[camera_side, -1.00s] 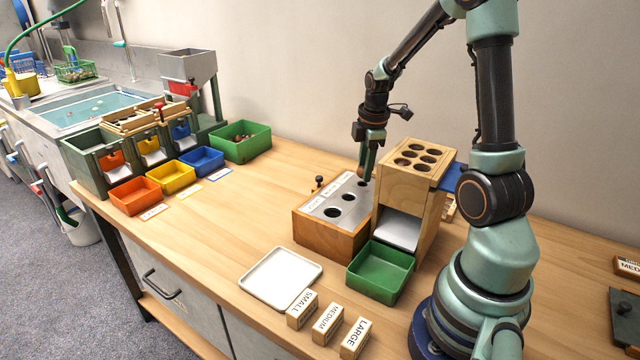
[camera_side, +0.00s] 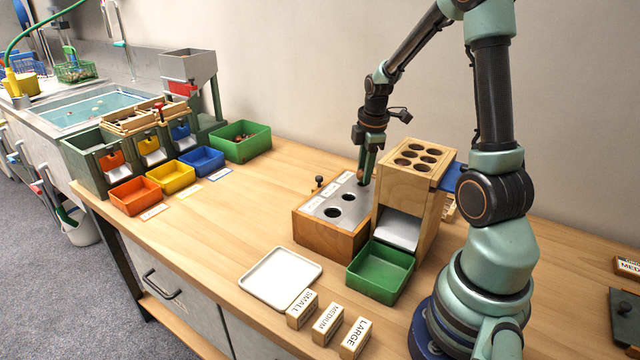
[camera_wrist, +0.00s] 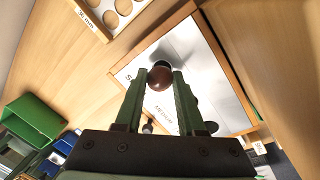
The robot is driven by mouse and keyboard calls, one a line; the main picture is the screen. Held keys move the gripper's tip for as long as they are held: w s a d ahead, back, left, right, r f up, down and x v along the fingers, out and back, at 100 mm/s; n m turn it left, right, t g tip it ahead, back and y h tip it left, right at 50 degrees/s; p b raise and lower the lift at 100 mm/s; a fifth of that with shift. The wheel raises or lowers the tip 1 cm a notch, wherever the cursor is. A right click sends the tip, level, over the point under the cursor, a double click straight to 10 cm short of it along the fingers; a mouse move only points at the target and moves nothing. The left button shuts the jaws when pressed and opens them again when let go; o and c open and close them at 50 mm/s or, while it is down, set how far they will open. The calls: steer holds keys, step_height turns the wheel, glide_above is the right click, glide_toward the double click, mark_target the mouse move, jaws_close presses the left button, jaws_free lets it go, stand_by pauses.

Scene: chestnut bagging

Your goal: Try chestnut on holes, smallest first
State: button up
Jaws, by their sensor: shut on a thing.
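A brown chestnut (camera_wrist: 160,76) is held between the fingertips of my gripper (camera_wrist: 162,82) in the wrist view. Below it is the metal top plate (camera_wrist: 184,55) of the gauge box, with a dark hole (camera_wrist: 163,55) partly hidden by the chestnut. The side view shows the wooden gauge box (camera_side: 318,233) with two open holes in clear view. My gripper (camera_side: 363,182) is low over the far end of its plate, at the hole farthest back. I cannot tell whether the chestnut touches the plate.
A taller wooden stand (camera_side: 405,190) with several round holes rises close to the right of my gripper. A green tray (camera_side: 381,288) sits before it. A white tray (camera_side: 258,296) and SMALL, MEDIUM and LARGE blocks (camera_side: 327,324) lie in front. The table's left middle is clear.

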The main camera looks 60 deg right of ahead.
steer(key=shift+f, duration=0.2)
steer(key=o, duration=1.2)
steer(key=shift+r, duration=3)
